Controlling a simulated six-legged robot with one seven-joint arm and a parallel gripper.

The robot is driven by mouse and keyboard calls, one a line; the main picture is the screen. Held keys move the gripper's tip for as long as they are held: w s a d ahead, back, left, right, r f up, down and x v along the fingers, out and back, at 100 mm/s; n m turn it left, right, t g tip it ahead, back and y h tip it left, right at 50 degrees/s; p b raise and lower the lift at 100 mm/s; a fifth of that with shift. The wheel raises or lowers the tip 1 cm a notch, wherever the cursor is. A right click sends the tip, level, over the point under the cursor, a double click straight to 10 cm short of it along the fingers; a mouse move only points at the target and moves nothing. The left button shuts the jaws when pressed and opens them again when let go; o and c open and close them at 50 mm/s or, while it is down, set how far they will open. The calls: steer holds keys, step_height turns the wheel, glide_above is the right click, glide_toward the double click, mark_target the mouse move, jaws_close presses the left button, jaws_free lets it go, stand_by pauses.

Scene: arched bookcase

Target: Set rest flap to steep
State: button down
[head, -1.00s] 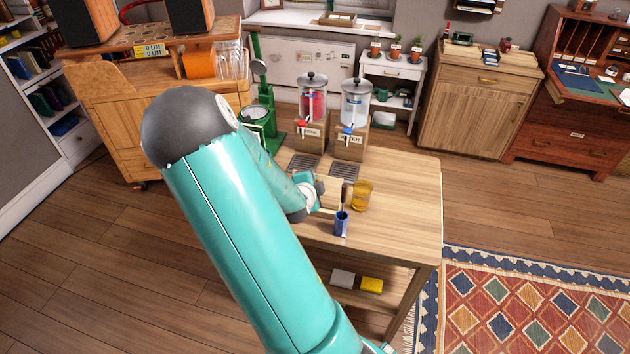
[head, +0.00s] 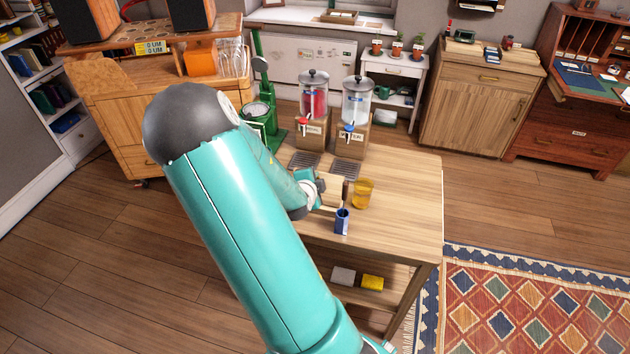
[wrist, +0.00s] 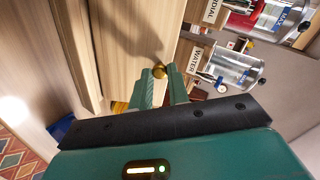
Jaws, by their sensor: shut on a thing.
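The rest flap appears to be the small pale wooden panel (head: 334,188) raised above the wooden table, just right of my gripper in the head view. In the wrist view a round brass knob (wrist: 159,70) sits at the tips of my gripper (wrist: 161,79), in front of a pale wood surface (wrist: 120,35). The two teal fingers are close together and shut on the knob. In the head view my arm hides the panel's left side and most of the gripper. I cannot read the flap's exact angle or any setting marks.
On the table (head: 405,185) stand an amber glass (head: 363,194) and a blue cup (head: 342,222), both close to the panel. The cordial dispenser (head: 314,100) and water dispenser (head: 357,103) stand behind. The table's right side is clear.

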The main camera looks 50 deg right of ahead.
steer(key=shift+s+a+f, duration=0.1)
steer(key=shift+a+f, duration=0.2)
steer(key=shift+f, duration=0.1)
steer(key=c, duration=1.3)
jaws_free()
steer(key=shift+c, duration=0.2)
steer(key=shift+d+r, duration=0.1)
steer(key=shift+r, duration=0.05)
steer(key=shift+r, duration=0.1)
steer(key=shift+r, duration=0.1)
